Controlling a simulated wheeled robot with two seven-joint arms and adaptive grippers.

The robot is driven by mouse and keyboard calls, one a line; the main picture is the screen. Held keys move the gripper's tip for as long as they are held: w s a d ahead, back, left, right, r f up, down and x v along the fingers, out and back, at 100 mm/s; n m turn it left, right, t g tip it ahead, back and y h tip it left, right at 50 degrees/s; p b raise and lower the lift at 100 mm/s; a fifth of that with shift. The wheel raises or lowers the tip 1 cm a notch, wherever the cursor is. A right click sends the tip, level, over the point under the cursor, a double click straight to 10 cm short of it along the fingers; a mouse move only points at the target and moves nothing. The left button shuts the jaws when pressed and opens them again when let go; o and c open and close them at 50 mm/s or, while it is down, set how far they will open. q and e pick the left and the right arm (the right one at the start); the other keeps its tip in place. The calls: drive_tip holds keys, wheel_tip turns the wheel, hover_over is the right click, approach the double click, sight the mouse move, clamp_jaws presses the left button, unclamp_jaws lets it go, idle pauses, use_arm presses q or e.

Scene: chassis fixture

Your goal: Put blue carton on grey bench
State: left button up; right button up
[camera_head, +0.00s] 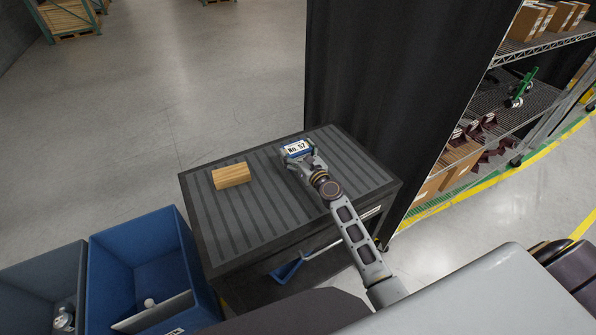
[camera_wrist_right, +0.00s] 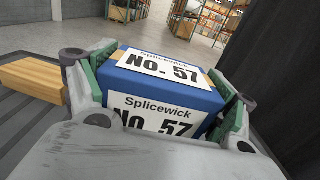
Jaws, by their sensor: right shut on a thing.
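The blue carton (camera_head: 297,150) has white labels reading "Splicewick No. 57". It fills the middle of the right wrist view (camera_wrist_right: 172,87), between the green-padded fingers of my right gripper (camera_head: 303,160). My right gripper is shut on the carton at the far part of the grey bench (camera_head: 270,200), which has a dark ribbed top. I cannot tell whether the carton touches the top or is just above it. My left gripper is not in view.
A wooden block (camera_head: 231,175) lies on the bench to the left of the carton. A blue bin (camera_head: 140,240) and a grey bin (camera_head: 40,270) stand left of the bench. A dark panel (camera_head: 385,80) rises behind it, with a wire shelf (camera_head: 530,90) at the right.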

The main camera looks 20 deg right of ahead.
drive_tip(key=shift+f, duration=0.1)
drive_tip(key=shift+s+d+f, duration=0.1)
drive_tip(key=shift+s+f, duration=0.05)
drive_tip(key=shift+f, duration=0.4)
drive_tip(key=shift+s+d+f, duration=0.1)
drive_tip(key=shift+f, duration=0.4)
drive_tip(key=shift+f+b, duration=1.8)
drive_tip(key=shift+f, duration=0.05)
drive_tip(key=shift+f+b, duration=1.6)
drive_tip(key=shift+f, duration=0.25)
drive_tip(key=shift+f, duration=0.15)
drive_tip(key=o, duration=1.1)
drive_tip(key=shift+c, duration=0.2)
